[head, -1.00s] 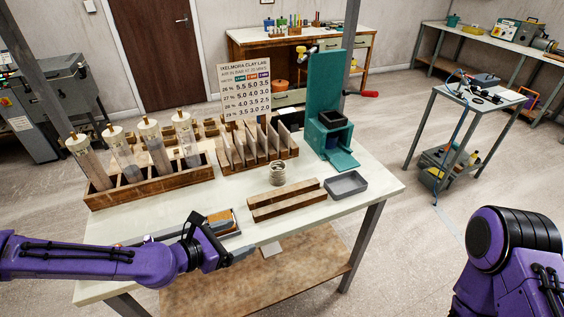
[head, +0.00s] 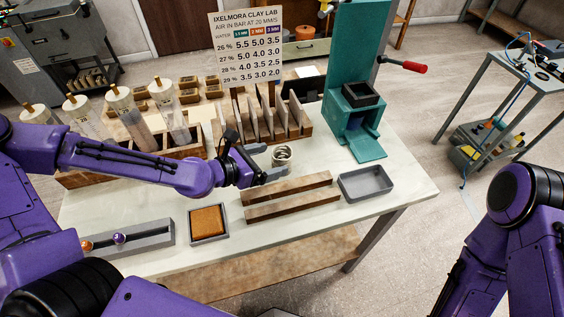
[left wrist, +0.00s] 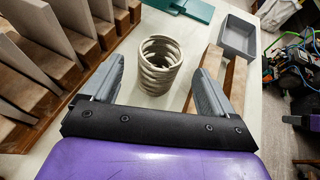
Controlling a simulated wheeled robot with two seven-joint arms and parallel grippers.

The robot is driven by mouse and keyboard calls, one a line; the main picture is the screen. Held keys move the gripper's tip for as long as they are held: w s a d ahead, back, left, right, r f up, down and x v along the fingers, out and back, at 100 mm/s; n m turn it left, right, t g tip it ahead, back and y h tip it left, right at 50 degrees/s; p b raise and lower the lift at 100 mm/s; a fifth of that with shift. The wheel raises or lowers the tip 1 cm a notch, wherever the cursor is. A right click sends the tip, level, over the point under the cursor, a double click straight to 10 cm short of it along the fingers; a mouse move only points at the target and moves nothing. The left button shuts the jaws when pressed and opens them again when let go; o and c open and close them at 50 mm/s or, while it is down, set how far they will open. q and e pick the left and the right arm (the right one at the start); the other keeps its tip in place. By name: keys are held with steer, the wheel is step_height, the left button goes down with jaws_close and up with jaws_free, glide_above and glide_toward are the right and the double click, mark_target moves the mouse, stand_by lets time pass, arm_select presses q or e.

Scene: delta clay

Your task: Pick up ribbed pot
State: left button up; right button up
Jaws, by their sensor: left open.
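The ribbed pot (head: 282,157) is a small pale beige ringed cylinder standing upright on the white table, in front of the slotted wooden rack. In the left wrist view the ribbed pot (left wrist: 159,65) shows its open top and stands ahead, between the lines of the two fingers. My left gripper (head: 272,162) is open and empty, just left of the pot in the head view; it also shows in the left wrist view (left wrist: 155,88). I see no clear contact with the pot. My right arm shows at the right edge, but its gripper is out of view.
Two wooden bars (head: 289,197) lie in front of the pot, with a grey tray (head: 366,183) to their right. The slotted wooden rack (head: 262,133) with upright boards stands behind. A teal press (head: 354,120) stands at the back right. An orange sponge tray (head: 208,223) sits front left.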

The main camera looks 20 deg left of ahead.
mark_target(284, 158)
arm_select(q)
steer(key=x, duration=0.3)
steer(key=f+x, duration=0.1)
steer(key=x, duration=0.2)
steer(key=shift+a+p, duration=0.1)
steer(key=shift+p, duration=0.3)
steer(key=shift+w+d+f, duration=0.2)
steer(key=shift+w+d, duration=0.1)
steer(key=shift+d, duration=0.1)
steer(key=shift+a, duration=0.1)
steer(key=c, duration=1.1)
